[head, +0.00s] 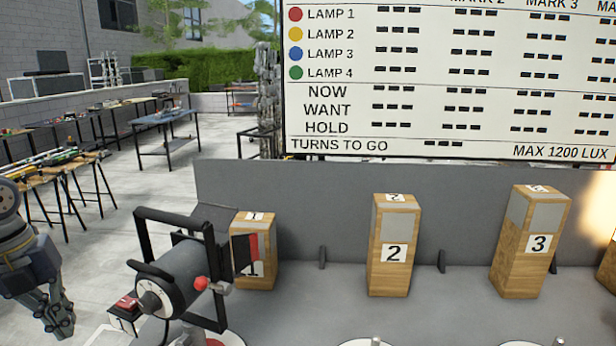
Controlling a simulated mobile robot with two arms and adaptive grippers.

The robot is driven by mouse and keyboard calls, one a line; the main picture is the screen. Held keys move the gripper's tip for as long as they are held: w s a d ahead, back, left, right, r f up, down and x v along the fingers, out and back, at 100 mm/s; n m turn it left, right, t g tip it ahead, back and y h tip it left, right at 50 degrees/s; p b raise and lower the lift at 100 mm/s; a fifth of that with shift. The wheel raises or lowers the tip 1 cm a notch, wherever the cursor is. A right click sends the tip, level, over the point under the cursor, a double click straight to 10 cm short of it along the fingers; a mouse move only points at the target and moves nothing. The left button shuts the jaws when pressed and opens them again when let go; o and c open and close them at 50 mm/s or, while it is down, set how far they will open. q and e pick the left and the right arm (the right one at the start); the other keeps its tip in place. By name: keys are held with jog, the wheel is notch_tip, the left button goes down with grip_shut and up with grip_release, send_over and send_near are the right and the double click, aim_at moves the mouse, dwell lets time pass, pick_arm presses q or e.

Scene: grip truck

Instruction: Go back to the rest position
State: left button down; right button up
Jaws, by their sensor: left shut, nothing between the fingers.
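My left gripper (56,318) is at the lower left of the head view, pointing down. Its fingers are together with nothing between them. It is left of a grey lamp (178,278) in a black yoke frame, and apart from it. The lamp has a red knob and a dial on its near end. My right gripper is not in view.
Wooden blocks marked 1 (262,262), 2 (392,250) and 3 (527,245) stand on a grey table (440,310) with a back panel. A lamp scoreboard (450,80) hangs behind. Workbenches (165,122) stand at the far left, with paved floor between.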

pick_arm(q)
jog(key=w+a+f+n+t+h, duration=0.2)
jog(key=a+f+n+t, duration=0.9)
jog(key=a+f, duration=0.7)
jog(key=s+a+f+n+y, duration=0.1)
jog(key=s+f+n+y, duration=0.15)
jog(key=s+f, duration=0.4)
jog(key=s+a+f+n+g+y, duration=0.1)
jog(key=s+a+f+n, duration=0.2)
jog(key=f, duration=0.7)
jog(key=s+f+n+y, duration=0.2)
jog(key=s+f+n, duration=0.25)
jog(key=f, duration=0.45)
jog(key=s+d+f+n+g, duration=0.3)
jog(key=s+d+f, duration=0.5)
jog(key=d+f, duration=0.15)
jog(key=s+d+f+n+g, duration=0.2)
jog(key=s+d+f+g, duration=0.1)
jog(key=s+d+f, duration=0.65)
jog(key=s+d+f+g, duration=0.1)
jog(key=s+d+f, duration=0.2)
jog(key=d, duration=0.4)
jog(key=s+d+f+n+g+h, duration=0.1)
jog(key=s+d+f, duration=0.2)
jog(key=d, duration=0.4)
jog(key=s+d+f+g+h, duration=0.1)
jog(key=s+d+f, duration=0.2)
jog(key=s+d, duration=0.2)
jog(key=shift+d+n+g, duration=0.4)
jog(key=shift+d, duration=0.75)
